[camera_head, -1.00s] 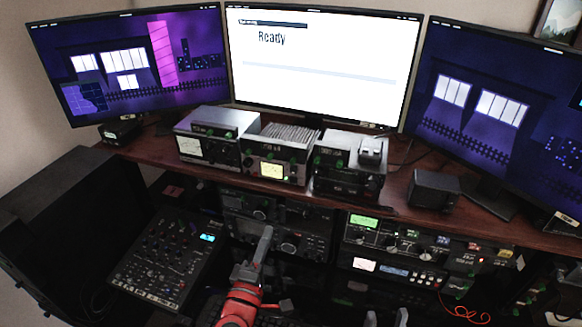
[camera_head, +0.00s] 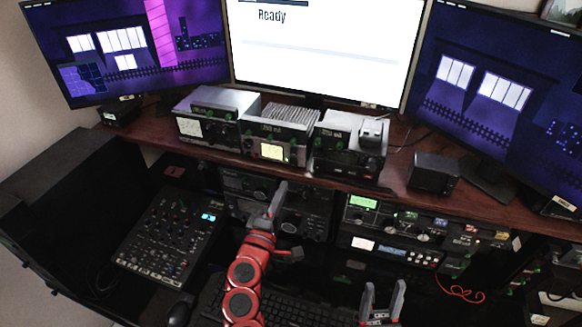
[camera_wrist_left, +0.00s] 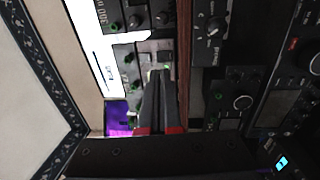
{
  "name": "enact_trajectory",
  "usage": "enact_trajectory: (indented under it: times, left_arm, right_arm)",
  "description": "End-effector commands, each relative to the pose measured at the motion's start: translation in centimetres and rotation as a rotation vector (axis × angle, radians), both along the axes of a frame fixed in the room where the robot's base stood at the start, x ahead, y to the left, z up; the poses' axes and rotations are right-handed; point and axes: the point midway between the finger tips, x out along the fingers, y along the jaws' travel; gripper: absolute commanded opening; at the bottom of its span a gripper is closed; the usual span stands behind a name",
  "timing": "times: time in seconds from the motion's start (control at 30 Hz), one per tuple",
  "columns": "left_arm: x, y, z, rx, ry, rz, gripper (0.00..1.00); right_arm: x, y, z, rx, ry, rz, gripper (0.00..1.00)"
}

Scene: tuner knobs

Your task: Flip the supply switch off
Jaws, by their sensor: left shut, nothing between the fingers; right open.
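Three radio-type boxes stand on the wooden shelf: a left box with a white meter (camera_head: 189,129), a middle box with a lit yellow meter (camera_head: 271,151), and a right box (camera_head: 345,158). I cannot tell which is the supply, and its switch is too small to make out. My left gripper (camera_head: 280,188) is shut and empty, pointing up just below the shelf edge under the middle box. In the left wrist view its closed fingers (camera_wrist_left: 160,75) point at box fronts, seen sideways. My right gripper (camera_head: 383,290) is open and empty at the bottom.
The shelf edge (camera_head: 330,175) runs above rack radios (camera_head: 395,225). A mixer (camera_head: 170,235) lies at left, a keyboard (camera_head: 290,303) below my left arm. Three monitors, one being the white screen (camera_head: 330,55), stand behind. A red cable (camera_head: 460,290) hangs at right.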

Motion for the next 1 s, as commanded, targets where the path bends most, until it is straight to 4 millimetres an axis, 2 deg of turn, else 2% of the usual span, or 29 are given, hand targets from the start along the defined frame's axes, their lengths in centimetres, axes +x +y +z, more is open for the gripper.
enact_trajectory:
  times: [0.2, 0.4, 0.63, 1.0]
  left_arm:
    - [3.6, -1.1, 0.6, 0.002, 0.003, -0.001, 0.0]
    - [5.9, -1.9, 1.0, 0.001, 0.0, 0.0, 0.0]
    - [7.1, -2.2, 1.0, 0.001, 0.0, 0.003, 0.0]
    - [7.3, -2.3, 0.9, 0.0, 0.0, 0.002, 0.0]
  right_arm:
    - [0.0, 0.0, 1.3, 0.0, 0.0, 0.0, 0.5]
    - [0.0, 0.0, 2.3, 0.0, 0.0, 0.0, 0.5]
    - [0.0, 0.0, 2.6, 0.0, 0.0, 0.0, 0.5]
    - [0.0, 0.0, 2.5, 0.0, 0.0, 0.0, 0.5]
